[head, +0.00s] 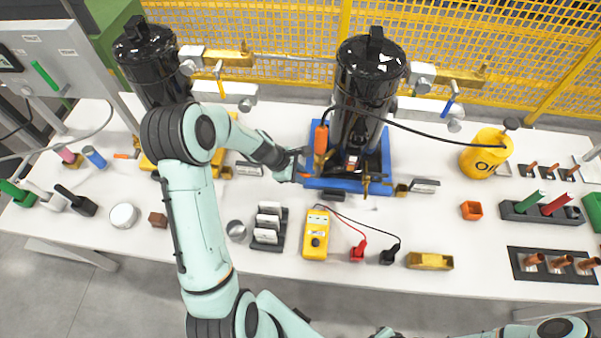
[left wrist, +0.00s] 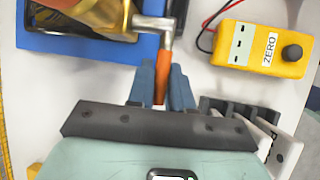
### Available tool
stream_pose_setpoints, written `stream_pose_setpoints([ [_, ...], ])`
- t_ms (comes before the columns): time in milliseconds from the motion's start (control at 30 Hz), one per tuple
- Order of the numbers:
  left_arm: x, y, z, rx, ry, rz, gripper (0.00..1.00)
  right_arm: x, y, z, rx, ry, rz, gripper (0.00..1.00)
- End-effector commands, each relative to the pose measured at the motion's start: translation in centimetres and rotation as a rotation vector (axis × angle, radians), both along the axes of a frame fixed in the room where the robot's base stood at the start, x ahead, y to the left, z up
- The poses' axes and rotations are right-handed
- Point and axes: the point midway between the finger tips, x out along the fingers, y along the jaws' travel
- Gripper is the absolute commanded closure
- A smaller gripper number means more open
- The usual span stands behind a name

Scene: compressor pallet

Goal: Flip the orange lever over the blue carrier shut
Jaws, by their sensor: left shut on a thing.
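The blue carrier (head: 345,186) lies on the table under the right black compressor (head: 367,85). It also shows in the left wrist view (left wrist: 90,47). My left gripper (head: 301,169) is at the carrier's left front edge. In the left wrist view, my left gripper (left wrist: 162,88) is shut on the orange lever (left wrist: 161,77), with a finger on each side. A grey metal joint (left wrist: 152,22) shows beyond the lever, by the carrier. In the head view the gripper hides much of the lever. My right gripper is out of view.
A yellow meter (head: 316,234) with red and black leads stands in front of the carrier. A dark rack with white blocks (head: 268,225) is to its left. A second black compressor (head: 146,62) stands at the back left. A yellow canister (head: 486,154) stands at the right.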

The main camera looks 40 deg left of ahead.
Motion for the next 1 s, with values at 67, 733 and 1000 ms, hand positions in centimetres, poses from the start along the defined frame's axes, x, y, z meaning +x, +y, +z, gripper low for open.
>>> stream_pose_setpoints([
  [67,0.1,0.1,0.1,0.003,-0.003,0.000,1.00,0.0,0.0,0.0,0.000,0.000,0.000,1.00],
  [733,-1.3,1.3,3.4,0.003,-0.005,0.001,0.59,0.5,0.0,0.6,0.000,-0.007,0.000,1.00],
  [1000,-3.7,3.2,8.7,0.003,-0.007,0.001,0.59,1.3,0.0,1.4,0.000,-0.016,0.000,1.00],
])
